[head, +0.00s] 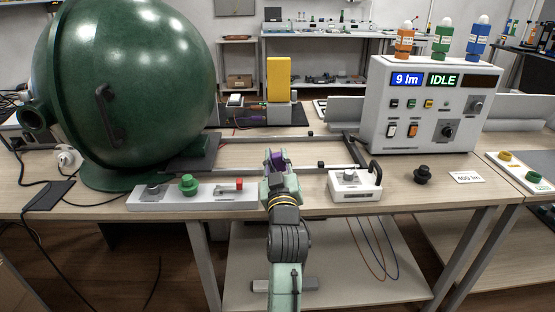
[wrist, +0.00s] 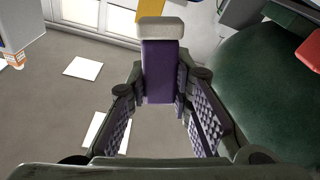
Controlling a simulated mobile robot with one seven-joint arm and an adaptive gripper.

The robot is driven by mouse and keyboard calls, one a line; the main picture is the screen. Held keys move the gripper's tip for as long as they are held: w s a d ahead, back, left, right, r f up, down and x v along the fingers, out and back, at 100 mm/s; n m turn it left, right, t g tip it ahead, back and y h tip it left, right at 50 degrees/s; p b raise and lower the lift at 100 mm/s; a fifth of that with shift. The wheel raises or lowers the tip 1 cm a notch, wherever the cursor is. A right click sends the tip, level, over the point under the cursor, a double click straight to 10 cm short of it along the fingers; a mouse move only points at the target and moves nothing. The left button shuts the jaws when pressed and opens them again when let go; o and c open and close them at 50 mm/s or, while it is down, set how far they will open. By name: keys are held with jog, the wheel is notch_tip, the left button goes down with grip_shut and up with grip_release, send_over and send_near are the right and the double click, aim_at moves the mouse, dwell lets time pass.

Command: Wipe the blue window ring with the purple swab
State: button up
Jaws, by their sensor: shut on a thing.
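The purple swab (wrist: 158,70) has a pale tip (wrist: 159,28) and stands between the finger pads of my gripper (wrist: 162,98) in the wrist view. My gripper is shut on the swab, with the pale tip out beyond the fingers. In the head view my gripper (head: 277,163) is raised over the front part of the bench, with a little of the purple swab between its fingers. I cannot make out a blue window ring in either view.
A big green sphere (head: 130,85) stands at the left, behind a white panel (head: 205,197) with a green knob. A small white box (head: 354,184) is right of my gripper. A meter (head: 425,108) reading IDLE stands at right, with bottles on top. A yellow block (head: 279,79) stands behind.

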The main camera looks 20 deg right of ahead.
jog(key=shift+f+b, duration=0.55)
jog(key=shift+f, duration=0.15)
jog(key=shift+r, duration=0.1)
jog(key=shift+v, duration=0.85)
jog(key=shift+r, duration=0.1)
jog(key=shift+f+x, duration=0.2)
jog(key=shift+x, duration=1.1)
jog(key=shift+w+d+f, duration=0.15)
jog(key=shift+w+f, duration=0.15)
jog(key=shift+w, duration=0.15)
jog(key=shift+r, duration=0.2)
